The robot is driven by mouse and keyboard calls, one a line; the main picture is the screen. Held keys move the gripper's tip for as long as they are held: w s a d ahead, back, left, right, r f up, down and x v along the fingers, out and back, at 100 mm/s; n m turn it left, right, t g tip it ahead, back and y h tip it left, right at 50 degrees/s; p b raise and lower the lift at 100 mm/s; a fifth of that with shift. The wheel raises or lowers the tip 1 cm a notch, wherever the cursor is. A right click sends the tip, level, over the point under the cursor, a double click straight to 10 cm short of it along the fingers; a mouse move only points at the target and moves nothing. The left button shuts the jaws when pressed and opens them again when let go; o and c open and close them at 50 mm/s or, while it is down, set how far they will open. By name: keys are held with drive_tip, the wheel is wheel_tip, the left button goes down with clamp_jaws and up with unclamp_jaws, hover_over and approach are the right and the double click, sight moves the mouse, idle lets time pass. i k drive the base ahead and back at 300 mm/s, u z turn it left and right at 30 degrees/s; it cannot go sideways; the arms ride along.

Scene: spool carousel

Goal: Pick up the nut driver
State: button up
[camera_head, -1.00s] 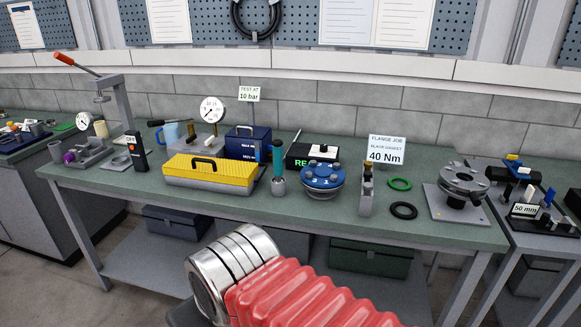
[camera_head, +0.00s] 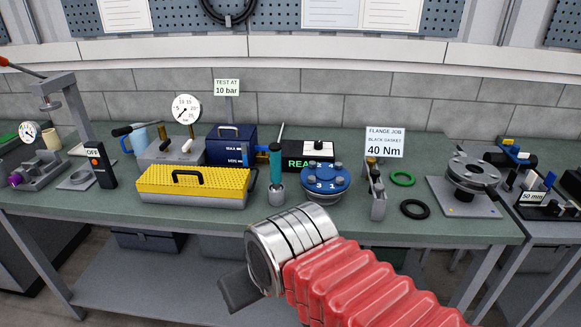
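A tool with an upright teal handle (camera_head: 276,165), which looks like the nut driver, stands on the green bench top. Its lower end is in or on a grey metal cylinder (camera_head: 277,194); I cannot tell which. It is between the yellow-topped box and the blue numbered disc. My arm, with a red bellows and a silver cuff, is in front of the bench, below and near the tool. Of my gripper (camera_head: 240,291) only a dark grey part shows, at the cuff's lower left. Its fingertips are hidden, and it is apart from the tool.
Close left of the tool is a yellow-topped box (camera_head: 196,185) with a black handle. Close right is a blue numbered disc (camera_head: 325,180) with knobs. Behind are a dark blue case (camera_head: 231,148) and a black box (camera_head: 309,153). Green and black rings (camera_head: 415,209) lie farther right.

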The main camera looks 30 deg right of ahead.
sight(275, 148)
drive_tip(key=u, duration=0.2)
drive_tip(key=i, duration=1)
drive_tip(key=u, duration=0.65)
